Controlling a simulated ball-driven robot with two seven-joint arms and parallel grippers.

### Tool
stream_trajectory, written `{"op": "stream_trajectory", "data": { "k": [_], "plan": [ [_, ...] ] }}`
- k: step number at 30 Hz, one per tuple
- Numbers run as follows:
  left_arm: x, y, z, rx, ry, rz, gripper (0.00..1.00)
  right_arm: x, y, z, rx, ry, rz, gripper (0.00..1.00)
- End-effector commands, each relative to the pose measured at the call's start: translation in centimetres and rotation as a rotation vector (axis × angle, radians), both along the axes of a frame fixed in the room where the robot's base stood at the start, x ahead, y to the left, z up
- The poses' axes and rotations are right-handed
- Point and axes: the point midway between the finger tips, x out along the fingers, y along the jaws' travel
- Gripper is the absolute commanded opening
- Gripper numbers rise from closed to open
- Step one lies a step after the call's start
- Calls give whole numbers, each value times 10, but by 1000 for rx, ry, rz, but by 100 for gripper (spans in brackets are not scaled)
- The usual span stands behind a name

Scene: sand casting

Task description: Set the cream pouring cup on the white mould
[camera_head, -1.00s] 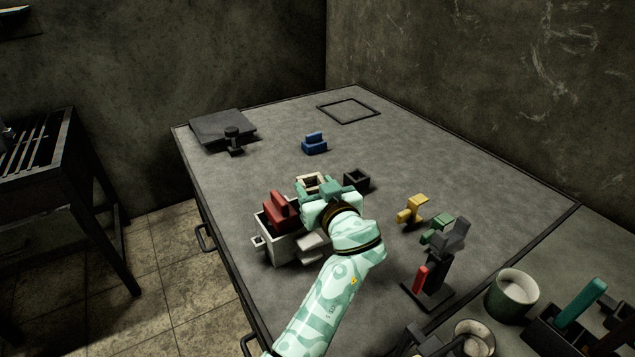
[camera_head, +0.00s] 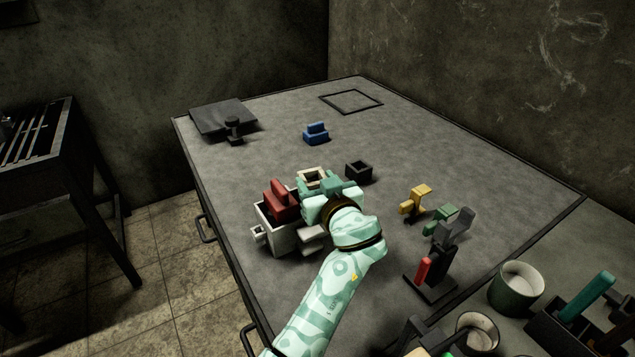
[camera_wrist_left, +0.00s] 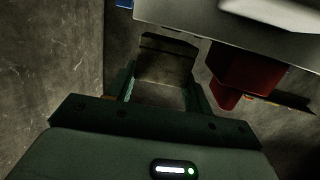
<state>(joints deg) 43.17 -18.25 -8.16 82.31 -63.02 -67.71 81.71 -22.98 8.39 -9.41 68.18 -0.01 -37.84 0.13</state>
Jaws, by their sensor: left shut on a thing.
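The cream pouring cup (camera_head: 313,172) is a small square open cup. My left gripper (camera_head: 325,186) is shut on it, and hides its lower part in the head view. In the left wrist view the cup (camera_wrist_left: 166,62) shows in shadow between the two fingers. The white mould (camera_head: 281,238) is a box just left of and in front of the gripper, with a red block (camera_head: 281,203) standing in its top. I cannot tell whether the cup touches the mould. My right gripper is not in view.
A black square cup (camera_head: 359,171) stands right of the gripper. A blue block (camera_head: 316,133) is farther back. Yellow (camera_head: 415,202) and green (camera_head: 441,219) pieces and a dark stand (camera_head: 433,270) are at right.

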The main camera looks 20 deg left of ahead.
Motion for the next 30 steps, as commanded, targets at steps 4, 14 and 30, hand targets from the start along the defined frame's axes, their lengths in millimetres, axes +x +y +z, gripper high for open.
{"op": "stream_trajectory", "data": {
  "k": [4,14,30],
  "plan": [
    [0,0,1,1,-2,0,19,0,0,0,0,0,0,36],
    [0,0,-2,1,-1,0,19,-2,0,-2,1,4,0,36],
    [0,0,-10,1,-1,0,54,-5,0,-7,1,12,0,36]
  ]
}}
